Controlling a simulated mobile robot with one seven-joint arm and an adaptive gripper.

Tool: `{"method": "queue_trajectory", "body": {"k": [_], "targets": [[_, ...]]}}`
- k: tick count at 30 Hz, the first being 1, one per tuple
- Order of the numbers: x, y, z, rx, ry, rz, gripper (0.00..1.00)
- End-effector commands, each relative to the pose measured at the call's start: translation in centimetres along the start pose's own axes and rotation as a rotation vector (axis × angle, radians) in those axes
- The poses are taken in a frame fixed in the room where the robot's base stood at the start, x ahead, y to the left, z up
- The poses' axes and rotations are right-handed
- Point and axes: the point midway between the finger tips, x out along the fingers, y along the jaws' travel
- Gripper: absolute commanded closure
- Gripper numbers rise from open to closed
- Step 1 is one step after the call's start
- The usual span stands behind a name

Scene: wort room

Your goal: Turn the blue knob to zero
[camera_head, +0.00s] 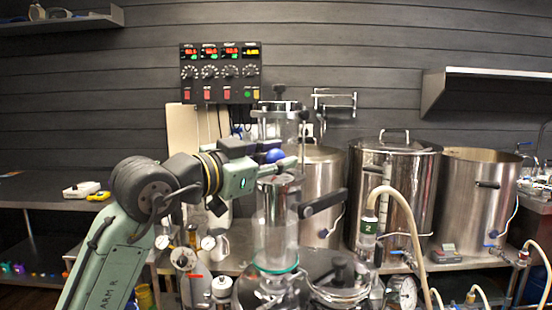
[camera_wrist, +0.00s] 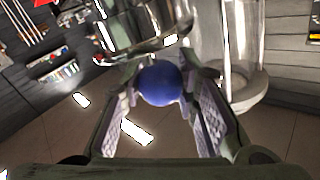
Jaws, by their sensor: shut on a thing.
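The blue knob (camera_head: 274,156) is a round ball beside the upper part of a clear glass cylinder in the head view. It also shows in the wrist view (camera_wrist: 159,84), between the two fingers. My gripper (camera_head: 283,155) reaches in from the left and is shut on the blue knob. In the wrist view my gripper (camera_wrist: 160,90) has one finger on each side of the ball. What the knob is mounted on is mostly hidden by the gripper, and no zero mark can be made out.
A black control panel (camera_head: 220,72) with dials and lit displays hangs on the wall behind. Steel kettles (camera_head: 394,205) stand to the right. Hoses and gauges crowd the front.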

Motion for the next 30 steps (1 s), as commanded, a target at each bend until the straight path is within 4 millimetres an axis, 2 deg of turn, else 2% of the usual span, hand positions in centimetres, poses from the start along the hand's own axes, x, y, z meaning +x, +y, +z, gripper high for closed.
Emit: {"method": "queue_trajectory", "body": {"k": [6,16,30], "targets": [[-0.03,-0.09,-0.03,-0.001,0.001,-0.002,0.99],[0.08,0.14,0.21,0.005,-0.023,-0.053,0.99],[0.25,0.34,0.29,0.008,-0.14,-0.404,0.99]]}}
